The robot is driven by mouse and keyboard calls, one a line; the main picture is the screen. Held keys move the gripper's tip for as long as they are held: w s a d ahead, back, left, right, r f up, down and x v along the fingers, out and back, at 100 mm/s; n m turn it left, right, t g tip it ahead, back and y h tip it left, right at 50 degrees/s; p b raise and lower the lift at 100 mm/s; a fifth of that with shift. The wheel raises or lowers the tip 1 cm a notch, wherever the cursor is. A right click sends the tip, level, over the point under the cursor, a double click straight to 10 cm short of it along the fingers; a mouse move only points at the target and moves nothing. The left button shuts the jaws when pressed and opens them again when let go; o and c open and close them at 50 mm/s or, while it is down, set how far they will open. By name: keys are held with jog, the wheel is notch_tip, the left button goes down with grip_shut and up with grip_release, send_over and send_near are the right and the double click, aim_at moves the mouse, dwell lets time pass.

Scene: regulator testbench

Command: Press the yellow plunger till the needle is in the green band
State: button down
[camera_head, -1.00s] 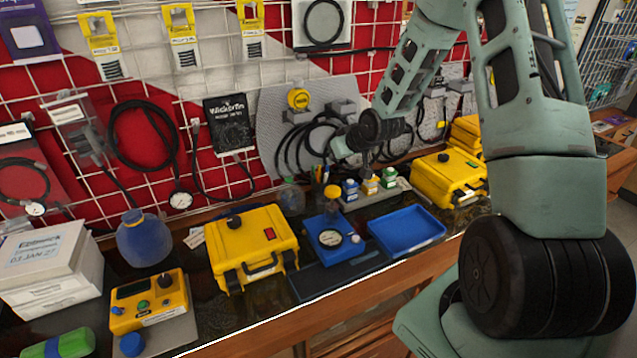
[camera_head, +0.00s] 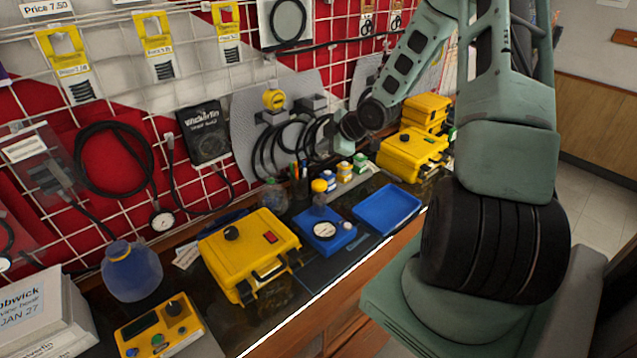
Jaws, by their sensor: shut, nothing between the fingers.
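The yellow plunger (camera_head: 319,186) is a small round cap on top of the regulator, above a blue base block (camera_head: 343,238). A white round gauge (camera_head: 325,229) sits at the front of the block. Its needle and green band are too small to read. My arm reaches in from the right, and my gripper (camera_head: 338,148) shows small at its end. It is above and slightly right of the plunger in the picture, apart from it. It looks shut and empty; its fingertips are hard to make out against the cables.
A blue tray (camera_head: 388,210) stands right of the regulator, a yellow case (camera_head: 248,250) to its left. Small bottles (camera_head: 343,171) and a pen cup (camera_head: 299,183) stand behind. More yellow cases (camera_head: 412,152) are at the right. Hoses (camera_head: 290,145) hang on the wall behind.

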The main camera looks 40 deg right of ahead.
aim_at(322, 183)
jog(key=shift+f+b, duration=3.95)
jog(key=shift+f, duration=0.45)
jog(key=shift+f, duration=0.4)
jog(key=shift+f+b, duration=1.55)
jog(key=shift+f, duration=0.05)
jog(key=shift+r, duration=0.1)
jog(key=shift+r+p, duration=1.9)
jog(key=shift+r, duration=0.05)
